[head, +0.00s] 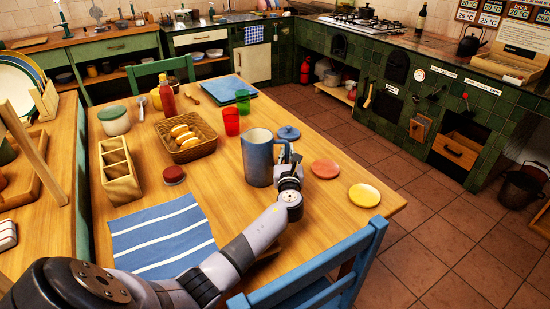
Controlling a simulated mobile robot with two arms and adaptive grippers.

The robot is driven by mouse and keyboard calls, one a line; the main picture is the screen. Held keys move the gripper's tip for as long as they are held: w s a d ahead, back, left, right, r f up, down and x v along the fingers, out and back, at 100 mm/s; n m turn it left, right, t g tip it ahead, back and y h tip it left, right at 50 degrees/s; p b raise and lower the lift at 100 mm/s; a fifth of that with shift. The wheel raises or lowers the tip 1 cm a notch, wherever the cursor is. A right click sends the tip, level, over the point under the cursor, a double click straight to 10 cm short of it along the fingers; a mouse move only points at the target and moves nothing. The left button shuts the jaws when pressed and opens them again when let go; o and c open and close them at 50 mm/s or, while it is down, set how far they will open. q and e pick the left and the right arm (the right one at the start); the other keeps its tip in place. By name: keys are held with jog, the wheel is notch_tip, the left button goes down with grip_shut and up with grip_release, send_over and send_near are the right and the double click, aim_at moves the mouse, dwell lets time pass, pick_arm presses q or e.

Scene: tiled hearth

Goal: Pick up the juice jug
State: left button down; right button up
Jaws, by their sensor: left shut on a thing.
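The juice jug (258,160) is a blue-grey jug with a paler rim, upright at the right part of the wooden table (215,88). My left arm reaches in from the bottom left. My left gripper (292,161) is at the jug's right side, shut on it around the handle. The gripper hides most of the handle. I cannot tell whether the jug's base touches the table. My right gripper is not in view.
A blue round lid (289,132), a pink saucer (325,169) and a yellow saucer (364,195) lie near the jug. A red cup (232,122), green cup (243,101) and bread basket (187,148) stand behind-left. A blue chair (330,280) is at the front edge.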

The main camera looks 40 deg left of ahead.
pick_arm(q)
notch_tip(320, 180, up, 20)
jog(key=p, duration=0.4)
jog(key=shift+r, duration=0.15)
jog(key=shift+p, duration=0.3)
dwell(0.5)
